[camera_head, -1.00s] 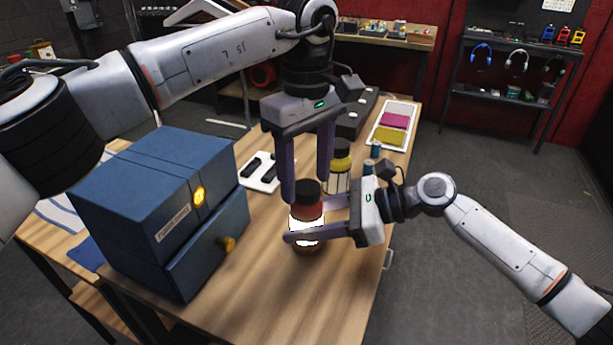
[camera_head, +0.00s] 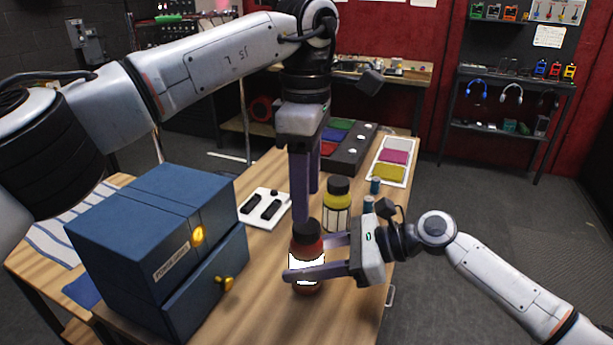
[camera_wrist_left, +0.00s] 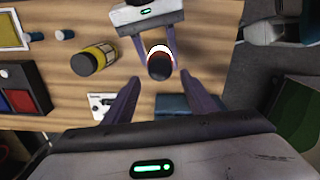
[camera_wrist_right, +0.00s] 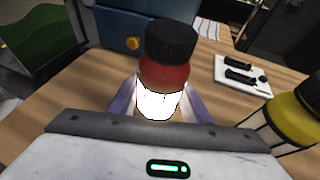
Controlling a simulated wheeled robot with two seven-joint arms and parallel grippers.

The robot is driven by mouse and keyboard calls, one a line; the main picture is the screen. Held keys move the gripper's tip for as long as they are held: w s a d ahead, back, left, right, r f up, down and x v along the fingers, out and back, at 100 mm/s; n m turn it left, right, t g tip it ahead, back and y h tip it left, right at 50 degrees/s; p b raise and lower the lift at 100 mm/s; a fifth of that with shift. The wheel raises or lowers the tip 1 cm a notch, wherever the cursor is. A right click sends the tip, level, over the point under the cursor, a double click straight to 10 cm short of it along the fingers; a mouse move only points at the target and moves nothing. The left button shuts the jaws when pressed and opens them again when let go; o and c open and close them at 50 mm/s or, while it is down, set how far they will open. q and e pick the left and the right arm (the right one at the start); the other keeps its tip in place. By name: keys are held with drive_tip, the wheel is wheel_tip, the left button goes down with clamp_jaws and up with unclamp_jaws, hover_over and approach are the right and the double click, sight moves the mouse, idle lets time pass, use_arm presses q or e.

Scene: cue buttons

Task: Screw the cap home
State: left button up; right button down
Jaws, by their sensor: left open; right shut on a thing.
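A red bottle (camera_head: 307,272) with a white label and a black cap (camera_head: 306,231) stands upright on the table. My right gripper (camera_head: 293,258) is shut on the bottle's body. In the right wrist view, the bottle (camera_wrist_right: 164,80) stands between the fingers with the cap (camera_wrist_right: 171,42) on top. My left gripper (camera_head: 305,205) is open, pointing down, above and just behind the cap. In the left wrist view, the cap (camera_wrist_left: 160,67) lies ahead of the open fingertips, not between them. I cannot tell how tightly the cap sits.
A yellow bottle (camera_head: 338,205) with a black cap stands close behind the red one. A blue drawer box (camera_head: 165,250) is at the left. Behind are a white switch plate (camera_head: 264,207), a dark button panel (camera_head: 350,145) and a tray of coloured pads (camera_head: 393,160).

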use_arm(q)
drive_tip(key=n, duration=0.4)
drive_tip(key=shift+r+n, duration=0.3)
drive_tip(key=shift+r, duration=0.05)
drive_tip(key=n, duration=0.4)
drive_tip(key=shift+r, duration=0.4)
drive_tip(key=n, duration=0.5)
drive_tip(key=r+n, duration=0.1)
drive_tip(key=n, duration=0.1)
drive_tip(key=shift+n, duration=0.3)
drive_tip(key=shift+f, duration=4.05)
drive_tip(key=c, duration=1)
drive_tip(key=o, duration=1.2)
